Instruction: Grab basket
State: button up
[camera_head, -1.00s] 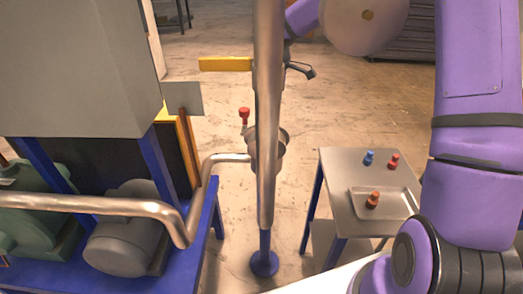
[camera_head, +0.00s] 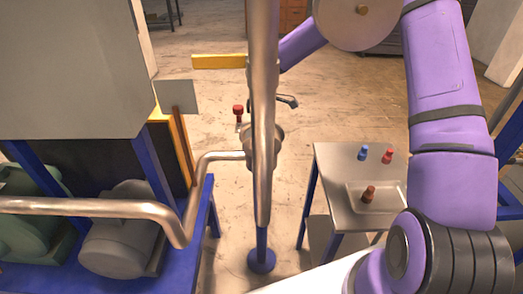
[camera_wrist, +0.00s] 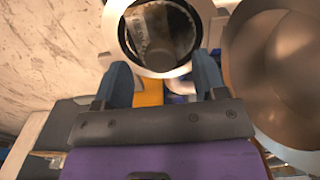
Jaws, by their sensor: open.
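No clear basket shows in the head view. In the wrist view, a pale ring (camera_wrist: 116,36) surrounds a round opening with a dark, greyish, cup-like piece (camera_wrist: 157,30) inside; this may be the basket, but I cannot tell for sure. My gripper (camera_wrist: 162,82) is open, its two blue-grey fingers apart just below the ring, with nothing seen held between them. In the head view the vertical metal pipe (camera_head: 262,110) hides most of my gripper; a small dark curved part shows right of the pipe.
A steel table (camera_head: 335,165) at right holds a blue knob (camera_head: 363,153), a red knob (camera_head: 387,156) and a tray (camera_head: 353,205) with a dark red knob (camera_head: 368,194). A blue-framed pump bench (camera_head: 200,240) stands left. A large bronze rounded surface (camera_wrist: 280,70) is close right of my gripper.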

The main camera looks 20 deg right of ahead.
jog(key=shift+f, duration=1.65)
grip_shut()
jog(key=shift+r, duration=0.1)
